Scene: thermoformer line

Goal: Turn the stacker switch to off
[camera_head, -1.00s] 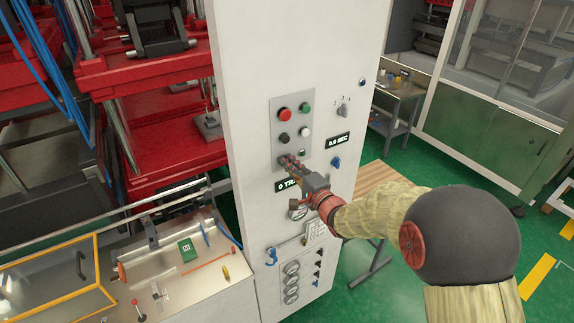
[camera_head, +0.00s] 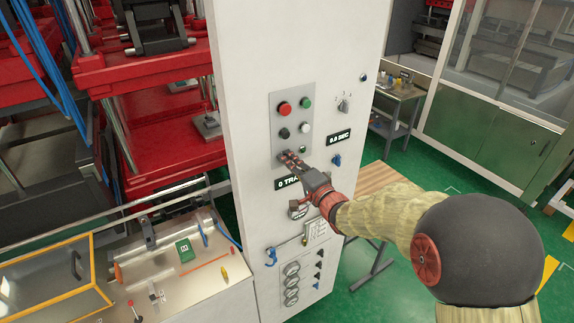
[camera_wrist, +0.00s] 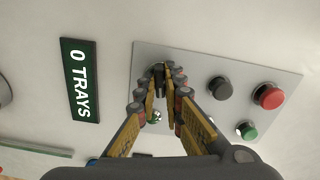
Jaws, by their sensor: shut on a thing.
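The grey button panel (camera_head: 306,100) is on the white cabinet front and also fills the upper middle of the wrist view (camera_wrist: 290,80). A small dark switch knob (camera_wrist: 158,72) sits at the panel's end near the "0 TRAYS" display. My gripper (camera_wrist: 166,80) has its fingertips closed around this knob. In the head view my gripper (camera_head: 286,158) reaches the panel's lower left corner and hides the knob. Its pointing direction cannot be read clearly, and no label on it is legible.
Close by are a red button (camera_head: 285,108), a green button (camera_head: 306,103), a black button (camera_head: 284,134) and a white button (camera_head: 305,128). The "0 TRAYS" display (camera_wrist: 80,78) lies beside the panel. A selector knob (camera_head: 344,105) and a "0.0 SEC" display (camera_head: 338,138) are to the right.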

